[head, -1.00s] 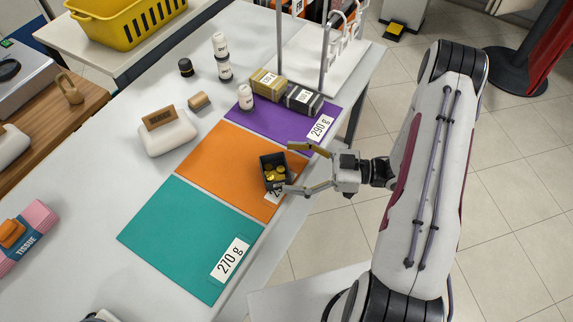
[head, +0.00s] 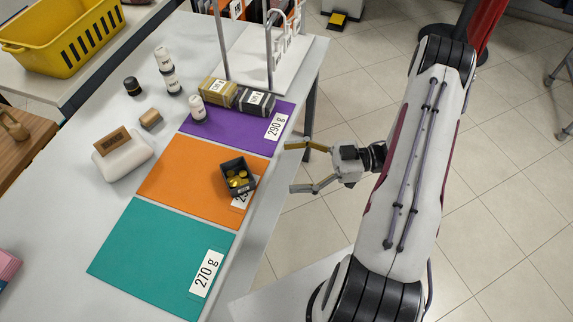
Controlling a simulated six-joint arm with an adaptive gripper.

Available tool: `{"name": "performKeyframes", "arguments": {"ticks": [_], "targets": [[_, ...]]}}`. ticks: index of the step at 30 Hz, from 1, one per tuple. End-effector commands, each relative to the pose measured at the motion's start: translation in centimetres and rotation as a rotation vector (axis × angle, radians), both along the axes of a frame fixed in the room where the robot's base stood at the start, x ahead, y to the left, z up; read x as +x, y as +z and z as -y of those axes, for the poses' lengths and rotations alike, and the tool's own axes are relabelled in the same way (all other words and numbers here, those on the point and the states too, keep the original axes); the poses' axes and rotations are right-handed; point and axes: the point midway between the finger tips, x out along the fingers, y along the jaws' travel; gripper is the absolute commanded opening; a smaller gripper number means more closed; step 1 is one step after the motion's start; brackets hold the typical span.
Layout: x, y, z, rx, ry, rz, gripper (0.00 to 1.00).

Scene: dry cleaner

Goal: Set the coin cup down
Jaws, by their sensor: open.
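The coin cup (head: 228,168), a small dark square cup with gold coins inside, stands upright on the orange mat (head: 176,177), near the mat's right edge. It partly covers the mat's white label (head: 243,196). My gripper (head: 295,167) is open and empty to the right of the cup, clear of it, with its fingers pointing left at the table's edge.
A purple mat (head: 215,137) lies behind the orange one, with a gold block (head: 217,91), a black block (head: 255,101) and a white bottle (head: 197,108) on or at it. A teal mat (head: 150,255) lies in front. The white table (head: 60,190) is bare at left.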

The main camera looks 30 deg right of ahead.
Motion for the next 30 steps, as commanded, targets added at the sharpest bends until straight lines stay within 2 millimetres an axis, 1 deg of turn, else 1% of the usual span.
{"name": "performKeyframes", "arguments": {"ticks": [16,20,23,26,30], "targets": [[0.0,0.0,0.1,0.000,-0.001,0.000,0.83],[0.3,0.1,0.1,-0.013,-0.006,0.002,0.83],[1.1,0.1,0.1,-0.048,-0.018,0.004,0.83],[2.4,0.2,0.3,-0.106,-0.042,0.008,0.83],[5.1,0.4,0.7,-0.222,-0.095,0.015,0.83]]}}
